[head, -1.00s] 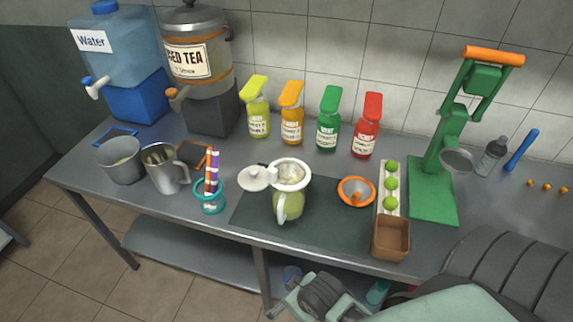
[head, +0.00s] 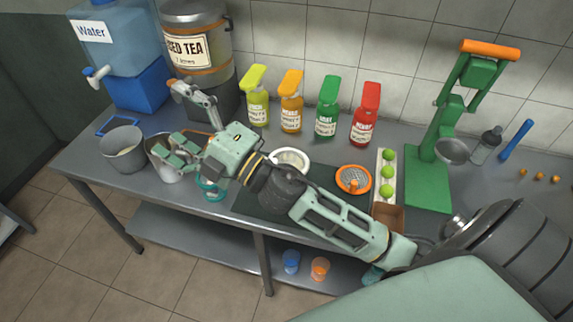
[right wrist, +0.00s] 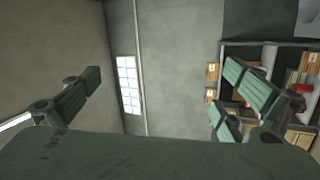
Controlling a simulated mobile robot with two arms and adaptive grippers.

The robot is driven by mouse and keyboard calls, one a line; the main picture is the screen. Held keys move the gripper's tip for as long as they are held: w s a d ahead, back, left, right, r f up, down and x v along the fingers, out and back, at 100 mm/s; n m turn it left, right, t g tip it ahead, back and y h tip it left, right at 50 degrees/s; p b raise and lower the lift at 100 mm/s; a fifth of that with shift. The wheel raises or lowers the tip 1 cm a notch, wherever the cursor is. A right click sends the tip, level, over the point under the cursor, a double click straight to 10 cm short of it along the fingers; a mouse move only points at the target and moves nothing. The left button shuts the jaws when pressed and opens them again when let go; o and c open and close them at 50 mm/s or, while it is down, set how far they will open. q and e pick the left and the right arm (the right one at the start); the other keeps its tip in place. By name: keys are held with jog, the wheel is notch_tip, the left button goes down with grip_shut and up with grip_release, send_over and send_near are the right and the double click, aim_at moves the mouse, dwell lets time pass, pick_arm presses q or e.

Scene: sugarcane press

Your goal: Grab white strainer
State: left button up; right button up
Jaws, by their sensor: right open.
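The white strainer (head: 292,158) sits near the middle of the counter, its round white rim and pale inside showing just behind my right forearm. The pale green jug under it and the white lid beside it, seen earlier, are now hidden by my arm. My right gripper (head: 172,122) is open, fingers spread wide and empty. It is left of the strainer, above the metal mug and teal cup, pointing left. In the right wrist view the open fingers (right wrist: 160,100) have nothing between them, only wall and window behind. My left gripper is not in view.
A grey pot (head: 122,150), metal mug (head: 163,172) and teal cup (head: 211,190) stand at left. Several bottles, including a red one (head: 365,115), line the back. An orange grater-like piece (head: 353,180), a tray of limes (head: 387,172) and a green press (head: 430,185) are at right.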

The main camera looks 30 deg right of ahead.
jog(key=s+a+n+g+y, duration=0.2)
jog(key=a+n+g+y, duration=0.55)
jog(key=n, duration=0.45)
jog(key=n+g+h, duration=0.9)
jog(key=g+h, duration=0.3)
jog(key=h, duration=0.6)
send_over(288, 163)
jog(key=f, duration=1.7)
jog(key=shift+w+a, duration=0.15)
jog(key=shift+a, duration=0.1)
jog(key=shift+d+f, duration=0.2)
jog(key=shift+f, duration=0.1)
notch_tip(288, 163, down, 6)
jog(key=p, duration=0.3)
jog(key=shift+f+p, duration=0.15)
jog(key=shift+p, duration=0.2)
jog(key=shift+f, duration=0.35)
jog(key=shift+c, duration=0.3)
